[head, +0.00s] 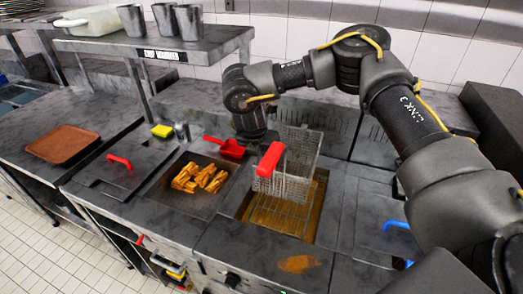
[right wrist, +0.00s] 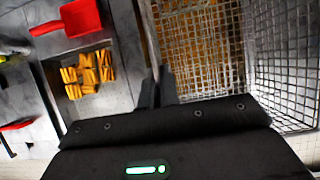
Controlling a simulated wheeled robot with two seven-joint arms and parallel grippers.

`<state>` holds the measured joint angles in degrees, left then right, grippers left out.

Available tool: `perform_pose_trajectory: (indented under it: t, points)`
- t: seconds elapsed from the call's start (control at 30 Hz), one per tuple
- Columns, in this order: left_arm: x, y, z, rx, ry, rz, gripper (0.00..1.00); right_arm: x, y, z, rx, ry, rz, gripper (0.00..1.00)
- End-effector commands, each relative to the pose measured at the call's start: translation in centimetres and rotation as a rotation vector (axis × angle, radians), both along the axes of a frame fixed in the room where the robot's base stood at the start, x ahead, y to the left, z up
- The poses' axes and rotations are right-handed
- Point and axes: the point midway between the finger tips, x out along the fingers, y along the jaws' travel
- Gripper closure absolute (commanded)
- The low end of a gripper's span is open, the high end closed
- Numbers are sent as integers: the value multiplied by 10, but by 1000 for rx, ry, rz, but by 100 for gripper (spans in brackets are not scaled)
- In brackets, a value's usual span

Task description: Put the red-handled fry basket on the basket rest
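The fry basket (head: 299,152) is a wire mesh box with a red handle (head: 269,160), standing high over the oil well in the head view. Its mesh also fills the right side of the right wrist view (right wrist: 287,60). My right gripper (head: 258,137) is right behind the red handle in the head view. In the right wrist view its dark fingers (right wrist: 156,88) are close together beside the mesh. The handle is hidden there, so I cannot tell whether they grip it. A coarse wire rack (head: 278,217) lies over the oil; I cannot tell if it is the basket rest. My left gripper is out of view.
Left of the oil well are a bin of fries (head: 200,178) and a red scoop (head: 231,149). A red-handled lid (head: 119,161), yellow sponge (head: 162,131) and brown tray (head: 62,144) are farther left. A shelf with metal cups (head: 190,22) stands behind.

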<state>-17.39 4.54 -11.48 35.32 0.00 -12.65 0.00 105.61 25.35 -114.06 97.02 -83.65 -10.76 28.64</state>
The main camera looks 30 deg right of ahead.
Motion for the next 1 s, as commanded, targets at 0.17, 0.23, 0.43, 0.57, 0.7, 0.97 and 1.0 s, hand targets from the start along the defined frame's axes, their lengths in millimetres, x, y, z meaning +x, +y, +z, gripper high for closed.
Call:
perform_pose_trajectory:
  t: [0.17,0.23,0.43,0.57,0.7,0.97,1.0]
  points:
    - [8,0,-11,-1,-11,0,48,0,0,-12,-1,-1,0,100]
    - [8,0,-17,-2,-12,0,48,0,0,-18,0,-1,-1,100]
    - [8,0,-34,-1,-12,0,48,0,0,-36,0,-1,-1,100]
    - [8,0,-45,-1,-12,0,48,0,0,-48,0,-1,-1,100]
    - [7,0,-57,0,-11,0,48,0,0,-61,0,-1,-1,100]
    - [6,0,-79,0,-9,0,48,0,0,-85,0,0,-1,100]
    - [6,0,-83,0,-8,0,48,0,0,-89,0,0,-1,100]
